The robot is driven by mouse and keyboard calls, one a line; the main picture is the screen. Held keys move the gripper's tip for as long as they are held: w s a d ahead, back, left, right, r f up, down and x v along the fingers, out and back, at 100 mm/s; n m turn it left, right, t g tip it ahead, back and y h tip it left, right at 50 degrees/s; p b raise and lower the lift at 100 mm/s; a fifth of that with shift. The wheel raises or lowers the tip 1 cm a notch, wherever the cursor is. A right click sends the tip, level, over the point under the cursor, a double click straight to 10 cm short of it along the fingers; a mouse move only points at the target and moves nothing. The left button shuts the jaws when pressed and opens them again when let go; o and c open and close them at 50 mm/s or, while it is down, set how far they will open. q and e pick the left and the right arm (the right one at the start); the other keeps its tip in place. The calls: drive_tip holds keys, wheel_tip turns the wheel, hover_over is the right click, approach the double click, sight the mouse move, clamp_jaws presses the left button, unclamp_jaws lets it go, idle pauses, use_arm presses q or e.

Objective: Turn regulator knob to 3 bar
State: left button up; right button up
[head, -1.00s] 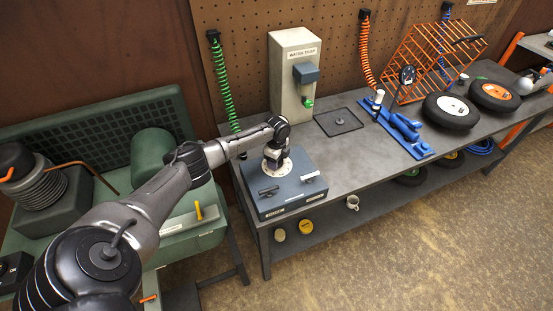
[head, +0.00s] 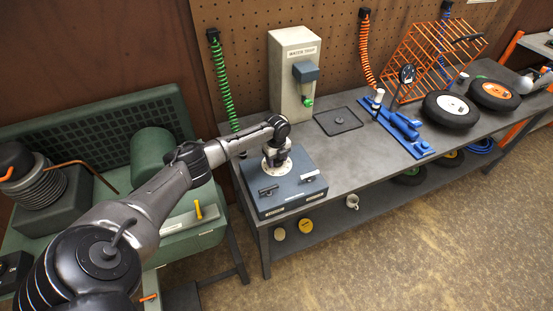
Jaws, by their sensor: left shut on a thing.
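The regulator is a blue-grey box (head: 290,202) at the left end of the workbench, with a round white dial (head: 289,174) on its top. Two dark levers with small labels sit on the box in front of the dial. My left gripper (head: 277,162) points down over the dial's centre and is shut on the knob there. The gripper and wrist hide the knob and part of the dial, and the scale marks are too small to read. My right gripper is not in view.
A grey water trap unit (head: 293,85) stands behind the box. A dark square mat (head: 338,121), a blue tool (head: 402,127), an orange rack (head: 432,62) and wheels (head: 451,111) lie to the right. A green machine (head: 95,135) stands left.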

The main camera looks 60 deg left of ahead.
use_arm(q)
drive_tip(key=shift+r, duration=0.1)
drive_tip(key=o, duration=0.9)
wheel_tip(320, 180, up, 14)
drive_tip(key=shift+f+p, duration=0.15)
drive_tip(key=shift+p, duration=0.4)
idle(0.5)
